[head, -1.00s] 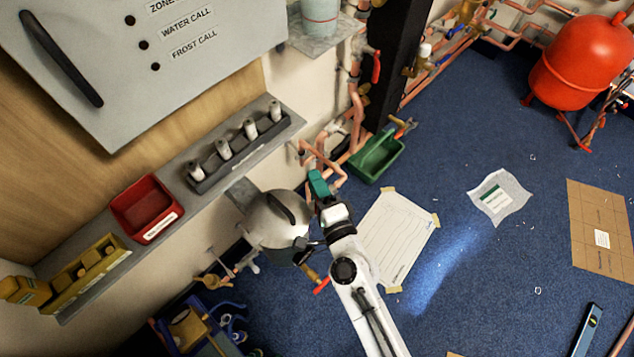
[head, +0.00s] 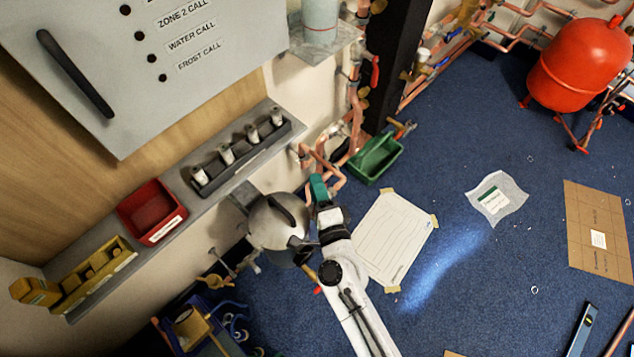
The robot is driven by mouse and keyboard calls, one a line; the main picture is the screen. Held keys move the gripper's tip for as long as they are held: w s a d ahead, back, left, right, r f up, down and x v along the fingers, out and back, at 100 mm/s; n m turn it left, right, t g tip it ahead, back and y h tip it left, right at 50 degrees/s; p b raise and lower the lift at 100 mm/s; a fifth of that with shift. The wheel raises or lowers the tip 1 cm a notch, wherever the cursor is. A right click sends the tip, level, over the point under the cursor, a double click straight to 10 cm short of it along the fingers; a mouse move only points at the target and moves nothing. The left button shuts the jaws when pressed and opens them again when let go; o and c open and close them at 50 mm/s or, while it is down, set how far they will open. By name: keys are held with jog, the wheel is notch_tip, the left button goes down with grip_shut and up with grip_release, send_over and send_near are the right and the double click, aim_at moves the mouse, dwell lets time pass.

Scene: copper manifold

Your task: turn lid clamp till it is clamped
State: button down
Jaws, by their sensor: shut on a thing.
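A round grey metal vessel (head: 268,234) with a domed lid and a dark curved handle (head: 284,210) is fixed to the wall below the shelf. My gripper (head: 299,250) is at the right edge of its lid, shut on a small dark part at the rim that I take to be the lid clamp. The fingers and wrist hide most of the clamp, so its angle cannot be read. My white arm comes up from the bottom, close beside the vessel on the right.
The shelf above holds a red bin (head: 150,210), a dark rack (head: 236,160) and a yellow holder (head: 88,283). Copper pipes and a green bin (head: 376,160) are beyond the gripper. A paper sheet (head: 397,236) lies on the open blue floor to the right.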

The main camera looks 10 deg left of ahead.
jog(key=shift+d+r+m+t+h+p, duration=0.1)
jog(key=shift+r+m+t+h+p, duration=0.15)
jog(key=shift+m+h+p, duration=0.4)
jog(key=shift+d+f+m+t+h, duration=0.1)
jog(key=shift+f+m+t+h, duration=0.15)
jog(key=shift+h, duration=0.5)
jog(key=c, duration=1.3)
grip_release()
jog(key=v, duration=1)
jog(key=shift+s+d+p, duration=0.15)
jog(key=shift+s+p, duration=0.15)
jog(key=shift+s, duration=0.05)
jog(key=shift+o, duration=0.4)
